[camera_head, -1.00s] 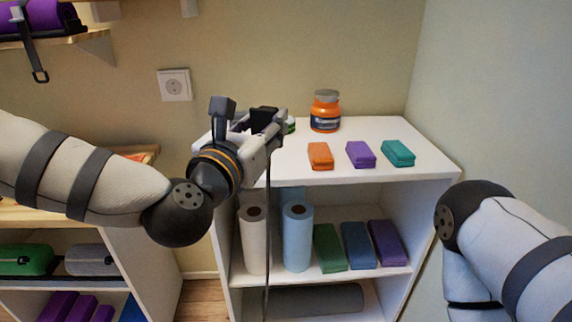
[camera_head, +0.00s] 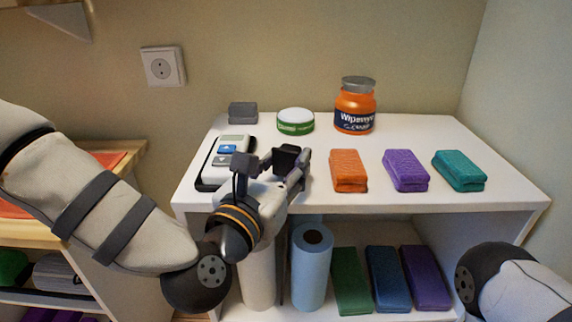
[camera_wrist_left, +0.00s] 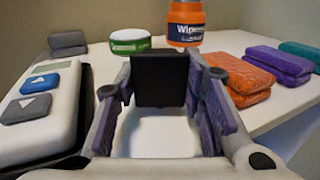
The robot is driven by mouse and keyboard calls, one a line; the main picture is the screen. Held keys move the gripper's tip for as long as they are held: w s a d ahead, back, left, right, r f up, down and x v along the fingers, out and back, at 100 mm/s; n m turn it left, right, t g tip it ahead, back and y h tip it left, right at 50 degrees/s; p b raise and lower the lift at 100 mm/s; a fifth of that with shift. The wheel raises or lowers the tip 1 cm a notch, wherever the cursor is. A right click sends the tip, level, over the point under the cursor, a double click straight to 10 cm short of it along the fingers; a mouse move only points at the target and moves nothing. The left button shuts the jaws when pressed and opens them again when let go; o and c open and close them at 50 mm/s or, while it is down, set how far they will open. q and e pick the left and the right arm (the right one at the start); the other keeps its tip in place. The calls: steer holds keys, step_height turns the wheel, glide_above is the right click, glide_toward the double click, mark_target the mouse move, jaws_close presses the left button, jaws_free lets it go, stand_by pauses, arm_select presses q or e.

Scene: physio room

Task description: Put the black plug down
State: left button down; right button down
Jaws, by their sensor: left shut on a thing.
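My left gripper (camera_head: 280,174) is over the front left part of the white shelf top (camera_head: 330,195). It is shut on the black plug (camera_head: 287,157), which shows as a dark block between the fingers in the left wrist view (camera_wrist_left: 160,78). Bare white shelf top shows below the plug there. I cannot tell whether the plug touches the surface. A thin dark line, perhaps its cord, hangs below the gripper in the head view. My right gripper is out of view; only part of my right arm shows at the lower right.
A white device with buttons (camera_head: 218,172) lies just left of the gripper. Behind are a grey block (camera_head: 242,113), a green-white tub (camera_head: 296,121) and an orange jar (camera_head: 355,105). Orange (camera_head: 348,170), purple (camera_head: 405,170) and teal (camera_head: 459,170) blocks lie to the right.

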arm_select(q)
steer(key=shift+w+f+b, duration=0.1)
steer(key=shift+f+b, duration=0.2)
steer(key=shift+f, duration=0.2)
steer(key=shift+f, duration=0.15)
steer(key=c, duration=1)
jaws_free()
steer(key=shift+c, duration=0.2)
